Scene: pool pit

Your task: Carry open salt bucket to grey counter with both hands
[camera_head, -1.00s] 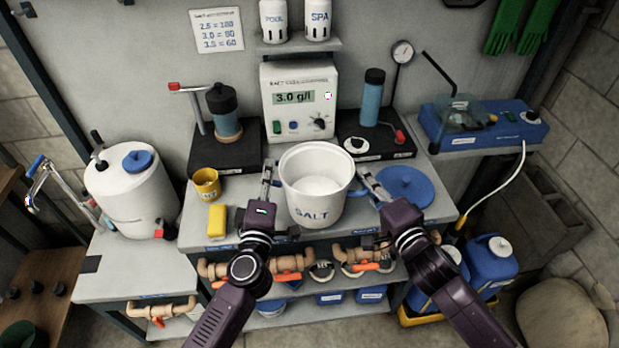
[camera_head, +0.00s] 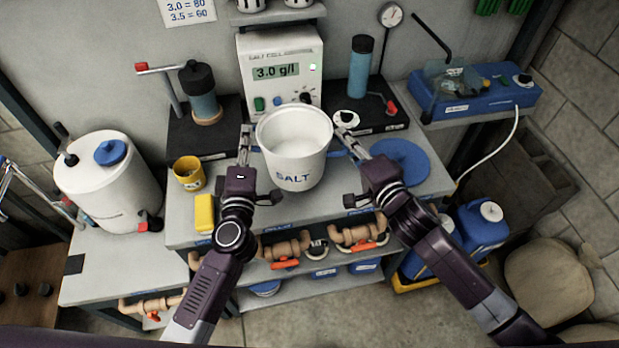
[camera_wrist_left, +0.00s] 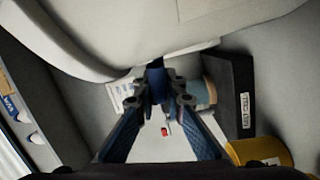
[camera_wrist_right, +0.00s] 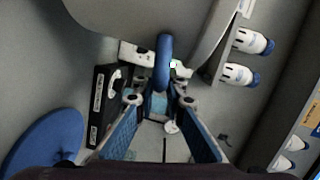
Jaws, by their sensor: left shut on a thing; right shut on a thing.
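The open white salt bucket (camera_head: 293,160), marked SALT, is upright or nearly so in the head view, over the grey counter (camera_head: 235,222) and in front of the 3.0 g/l meter. Whether its base touches the counter is unclear. My left gripper (camera_head: 246,140) is shut on the bucket's left blue handle, which shows in the left wrist view (camera_wrist_left: 157,80). My right gripper (camera_head: 345,142) is shut on the right blue handle, seen in the right wrist view (camera_wrist_right: 164,62). The salt inside is hard to tell from the white wall.
The meter (camera_head: 280,72) stands behind the bucket between two black stands. A yellow cup (camera_head: 188,173) and yellow block (camera_head: 204,213) sit left; a round blue lid (camera_head: 400,162) lies right. A lower grey surface with a white tank (camera_head: 110,185) is further left. Orange-handled pipes run below.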

